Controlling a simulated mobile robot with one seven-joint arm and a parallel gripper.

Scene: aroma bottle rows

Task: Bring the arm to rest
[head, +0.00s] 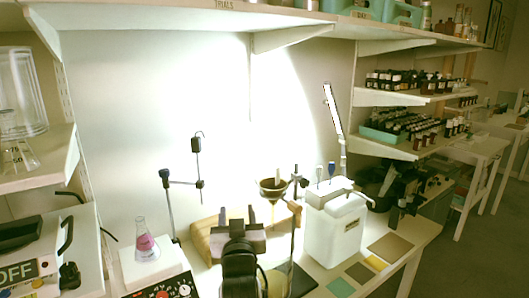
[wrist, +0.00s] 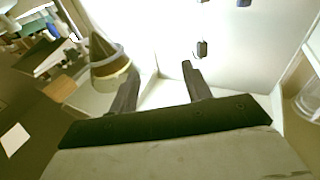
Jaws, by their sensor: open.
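My gripper (head: 244,220) is in front of the bench in the head view, over its near middle. In the wrist view its two dark fingers (wrist: 160,88) stand apart with nothing between them. A funnel-like cone (wrist: 108,62) shows just left of the fingers in the wrist view. In the head view a dark funnel (head: 272,188) on a stand is right of and behind my gripper. My arm hides part of the bench below the gripper.
A conical flask with pink contents (head: 146,244) stands left on a white device. A white container (head: 336,232) stands right of my gripper. Shelves with several dark bottles (head: 400,126) are at the right. A shelf (head: 240,20) runs overhead. Floor (head: 470,265) is clear at the right.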

